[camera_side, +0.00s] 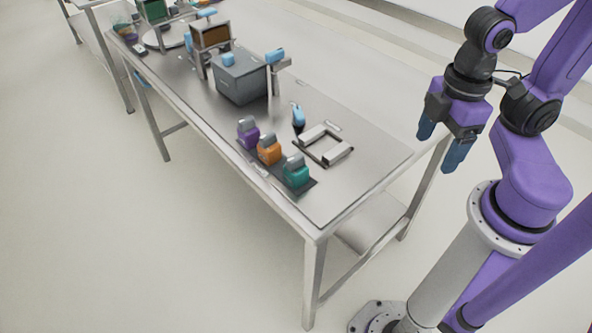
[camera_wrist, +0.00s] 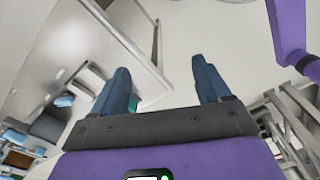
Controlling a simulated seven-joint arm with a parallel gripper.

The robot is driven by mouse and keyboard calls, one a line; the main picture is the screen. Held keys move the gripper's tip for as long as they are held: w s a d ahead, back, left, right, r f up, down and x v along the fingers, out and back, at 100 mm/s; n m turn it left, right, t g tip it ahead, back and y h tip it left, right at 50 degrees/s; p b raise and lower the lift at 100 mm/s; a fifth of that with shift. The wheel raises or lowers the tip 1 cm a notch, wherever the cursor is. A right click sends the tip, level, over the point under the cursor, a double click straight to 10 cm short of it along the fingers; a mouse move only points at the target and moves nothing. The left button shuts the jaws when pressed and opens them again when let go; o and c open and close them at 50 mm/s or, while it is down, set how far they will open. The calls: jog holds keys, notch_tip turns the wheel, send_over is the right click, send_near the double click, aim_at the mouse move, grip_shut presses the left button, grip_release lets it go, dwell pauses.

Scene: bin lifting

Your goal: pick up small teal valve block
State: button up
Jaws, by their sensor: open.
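The small teal valve block (camera_side: 296,174) has a grey top and stands at the near right end of a row on a dark tray (camera_side: 309,184), close to the table's front corner. My gripper (camera_side: 439,150) is open and empty, with blue fingers pointing down, to the right of the table and well apart from the block.
Orange (camera_side: 269,151) and purple (camera_side: 248,134) blocks stand beside the teal one. A light-grey frame fixture (camera_side: 325,145) and a blue-topped item (camera_side: 298,117) lie behind the row. A grey bin (camera_side: 241,80) stands farther back. The table (camera_side: 372,140) is clear at right.

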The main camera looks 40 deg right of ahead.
jog(key=n, duration=0.5)
send_over(296, 170)
jog(key=w+d, duration=0.1)
notch_tip(296, 170, down, 11)
jog(key=shift+s+a+f, duration=0.1)
jog(key=shift+f, duration=2.7)
jog(key=c, duration=1.2)
